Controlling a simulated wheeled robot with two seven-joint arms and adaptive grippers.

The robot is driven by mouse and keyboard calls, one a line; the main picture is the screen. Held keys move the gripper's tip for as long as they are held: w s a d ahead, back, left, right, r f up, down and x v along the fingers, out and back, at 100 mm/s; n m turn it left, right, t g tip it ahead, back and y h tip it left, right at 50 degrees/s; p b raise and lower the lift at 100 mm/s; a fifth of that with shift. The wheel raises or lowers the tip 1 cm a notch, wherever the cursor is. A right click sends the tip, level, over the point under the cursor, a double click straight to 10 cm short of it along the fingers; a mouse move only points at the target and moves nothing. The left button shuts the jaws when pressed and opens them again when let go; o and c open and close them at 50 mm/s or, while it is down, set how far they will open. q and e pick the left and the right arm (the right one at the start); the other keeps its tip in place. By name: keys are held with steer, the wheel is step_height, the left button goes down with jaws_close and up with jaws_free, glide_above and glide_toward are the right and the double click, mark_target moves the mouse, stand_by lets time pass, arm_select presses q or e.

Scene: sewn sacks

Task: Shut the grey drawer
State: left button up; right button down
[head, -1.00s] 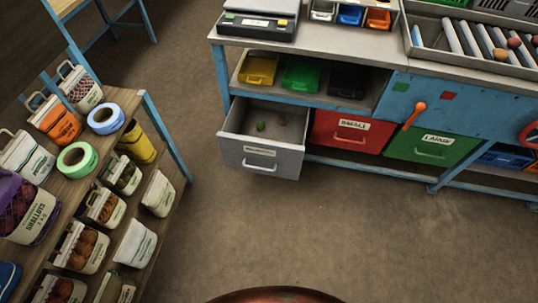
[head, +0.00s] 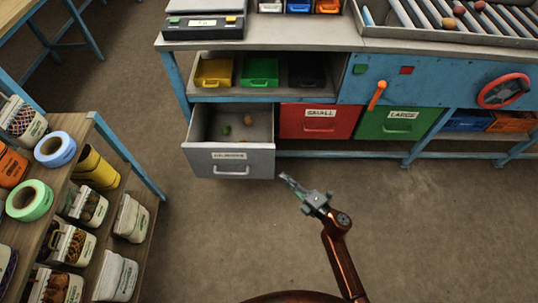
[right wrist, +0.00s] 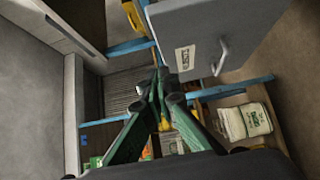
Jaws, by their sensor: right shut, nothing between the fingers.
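The grey drawer (head: 230,163) is pulled out from under the left end of the blue workbench, with a label and a handle on its front. A few small items, one greenish and one brownish, lie inside it. In the right wrist view the drawer front (right wrist: 205,50) is at the upper right, with its handle showing. My right gripper (head: 286,178) is shut and empty, just right of the drawer's front corner in the head view and apart from its handle. Its closed fingers (right wrist: 158,82) show in the right wrist view. My left gripper is not in view.
A red drawer (head: 318,121) and a green drawer (head: 395,123) are beside the grey one. A shelf rack (head: 85,150) with tape rolls and sacks stands at the left. The floor (head: 240,235) in front is clear.

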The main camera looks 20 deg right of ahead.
arm_select(q)
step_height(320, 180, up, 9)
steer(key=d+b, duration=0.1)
steer(key=b, duration=0.2)
arm_select(e)
glide_toward(262, 149)
steer(key=a, duration=0.4)
steer(key=w, duration=0.2)
steer(key=w+d+b, duration=0.1)
steer(key=w, duration=0.1)
steer(key=shift+w+f, duration=0.1)
steer(key=shift+w, duration=0.15)
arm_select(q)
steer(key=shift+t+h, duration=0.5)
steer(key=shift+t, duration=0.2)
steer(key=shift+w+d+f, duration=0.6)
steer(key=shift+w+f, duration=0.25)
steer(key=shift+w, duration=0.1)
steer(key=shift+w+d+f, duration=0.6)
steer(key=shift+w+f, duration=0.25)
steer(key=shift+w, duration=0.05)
arm_select(e)
steer(key=shift+w+d, duration=0.1)
steer(key=shift+w, duration=0.2)
